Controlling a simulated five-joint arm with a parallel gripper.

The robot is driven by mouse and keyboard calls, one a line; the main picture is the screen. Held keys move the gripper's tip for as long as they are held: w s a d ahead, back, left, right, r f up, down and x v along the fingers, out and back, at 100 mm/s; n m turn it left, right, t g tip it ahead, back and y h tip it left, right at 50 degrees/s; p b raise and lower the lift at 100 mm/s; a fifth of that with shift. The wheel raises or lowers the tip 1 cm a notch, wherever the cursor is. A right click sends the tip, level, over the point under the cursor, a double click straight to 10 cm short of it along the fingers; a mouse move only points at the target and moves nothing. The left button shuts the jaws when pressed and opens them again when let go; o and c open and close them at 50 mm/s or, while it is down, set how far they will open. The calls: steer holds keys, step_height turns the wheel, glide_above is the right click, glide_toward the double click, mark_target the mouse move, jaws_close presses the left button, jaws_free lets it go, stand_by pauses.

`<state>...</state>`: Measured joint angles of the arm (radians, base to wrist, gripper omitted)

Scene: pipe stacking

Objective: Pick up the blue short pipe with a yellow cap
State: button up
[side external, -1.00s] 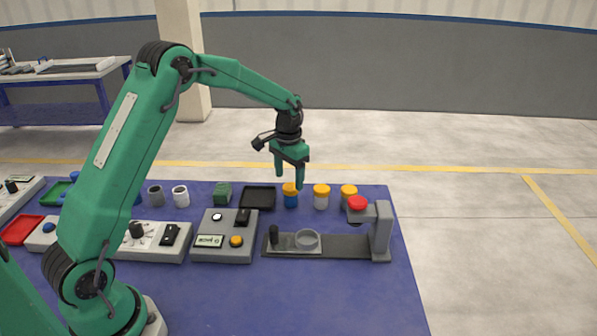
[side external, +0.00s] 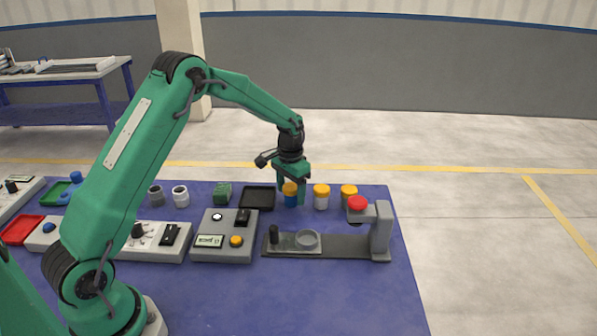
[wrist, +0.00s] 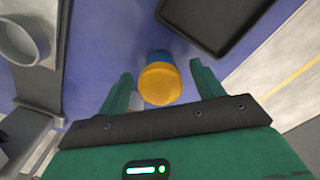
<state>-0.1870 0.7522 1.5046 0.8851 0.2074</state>
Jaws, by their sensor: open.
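The blue short pipe with a yellow cap (side external: 290,201) stands upright on the blue table, next to a black tray. In the wrist view its yellow cap (wrist: 160,84) shows between my two fingers, with its blue body beyond. My gripper (side external: 291,190) is open and low at the pipe, with teal fingers seen to either side of the cap. In the wrist view my gripper (wrist: 163,78) shows a gap on both sides of the cap. No contact is visible.
Two other yellow-capped pipes, a nearer one (side external: 321,197) and a farther one (side external: 348,192), stand just right. The black tray (side external: 257,209) is at left. The front right table is clear.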

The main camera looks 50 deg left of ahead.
steer(key=c, duration=1.1)
steer(key=shift+r, duration=0.85)
step_height(320, 180, up, 2)
steer(key=shift+r, duration=0.25)
steer(key=s+d+r, duration=0.1)
steer(key=d+r, duration=0.1)
steer(key=d, duration=0.1)
steer(key=s+d+r, duration=0.1)
steer(key=d+r, duration=0.1)
steer(key=d, duration=0.2)
steer(key=s+d+r, duration=0.2)
steer(key=d, duration=0.2)
steer(key=shift+r, duration=0.4)
